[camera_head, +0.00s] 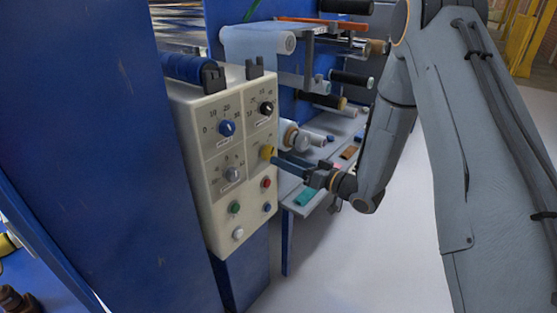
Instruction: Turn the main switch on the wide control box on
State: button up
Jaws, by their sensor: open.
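The wide control box (213,195) is cream-coloured and mounted on the blue machine frame at centre left. Its face carries a blue knob (227,128), a black knob (267,108), a grey knob (232,173) and a yellow knob (267,152). Below them are green (234,207), red (266,183), blue (267,208) and white (237,233) buttons. The labels are too small to read, so I cannot tell which control is the main switch. My gripper (281,161) is open and empty, its fingers pointing left at the yellow knob. I cannot tell whether they touch it.
Film rollers (350,79) stick out behind the box. A grey shelf (318,188) with small coloured blocks lies behind and below my gripper. A blue panel (105,130) fills the left. Pale floor (370,265) is clear at lower centre.

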jog(key=shift+v, duration=1.35)
jog(key=s+d+m+g+h, duration=0.3)
jog(key=d+h, duration=0.9)
jog(key=s+d+r+m+g+h, duration=0.1)
jog(key=s+g, duration=0.2)
jog(key=s, duration=0.9)
jog(key=s+m+g+h, duration=0.1)
jog(key=s+g, duration=0.3)
jog(key=s, duration=0.8)
jog(key=shift+s+d+r+m+g, duration=0.3)
jog(key=shift+d+r+m, duration=0.1)
